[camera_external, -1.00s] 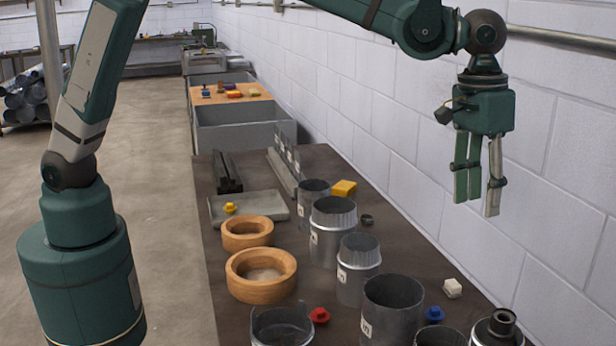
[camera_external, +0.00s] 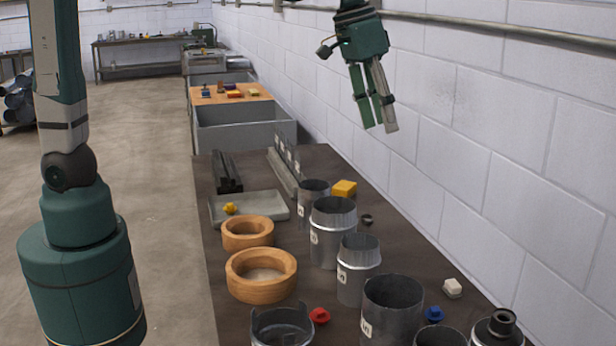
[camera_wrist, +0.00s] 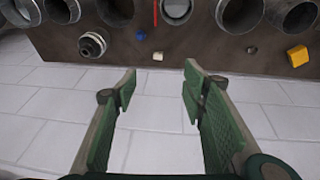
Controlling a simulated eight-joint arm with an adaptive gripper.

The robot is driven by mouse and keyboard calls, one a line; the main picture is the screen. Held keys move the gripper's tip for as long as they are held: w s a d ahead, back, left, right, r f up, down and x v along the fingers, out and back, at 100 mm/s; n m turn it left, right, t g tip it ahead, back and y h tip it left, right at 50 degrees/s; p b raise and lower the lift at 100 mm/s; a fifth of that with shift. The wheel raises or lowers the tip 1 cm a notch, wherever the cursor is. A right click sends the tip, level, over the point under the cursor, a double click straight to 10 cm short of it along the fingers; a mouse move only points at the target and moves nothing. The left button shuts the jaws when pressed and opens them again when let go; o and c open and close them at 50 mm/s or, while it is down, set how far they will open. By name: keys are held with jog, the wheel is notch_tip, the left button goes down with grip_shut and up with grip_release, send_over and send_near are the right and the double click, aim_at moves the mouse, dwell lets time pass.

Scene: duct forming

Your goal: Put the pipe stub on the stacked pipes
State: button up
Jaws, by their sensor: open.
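Several grey metal pipe pieces stand upright on the dark workbench (camera_external: 235,310). They include a tall pipe (camera_external: 332,235) with a crimped collar, a narrower one (camera_external: 358,275) and a wide one (camera_external: 391,310) nearer the camera. More pipes lie heaped on a rack (camera_external: 18,105) at the far left. I cannot tell for sure which piece is the stub. My gripper (camera_external: 377,128) is open and empty, high by the wall and clear of every pipe. In the wrist view its fingers (camera_wrist: 160,75) stand apart with nothing between them; pipe mouths (camera_wrist: 177,10) line the top edge.
Two wooden rings (camera_external: 262,276), a grey tray (camera_external: 265,208) and a yellow block (camera_external: 345,187) share the bench. A red cap (camera_external: 319,316), a blue cap (camera_external: 434,314), a white block (camera_external: 453,287) and a ringed fitting (camera_external: 497,328) are nearer. The white wall (camera_external: 470,170) runs along the right.

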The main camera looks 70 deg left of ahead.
jog(key=s+a+t, duration=0.2)
jog(key=s+a, duration=1.2)
jog(key=s, duration=0.1)
jog(key=s+a+f+t, duration=0.1)
jog(key=s+a+f, duration=0.2)
jog(key=s, duration=0.4)
jog(key=s+a+f+t+y, duration=0.1)
jog(key=s+a+f, duration=0.3)
jog(key=s+a, duration=0.2)
jog(key=shift+s, duration=0.4)
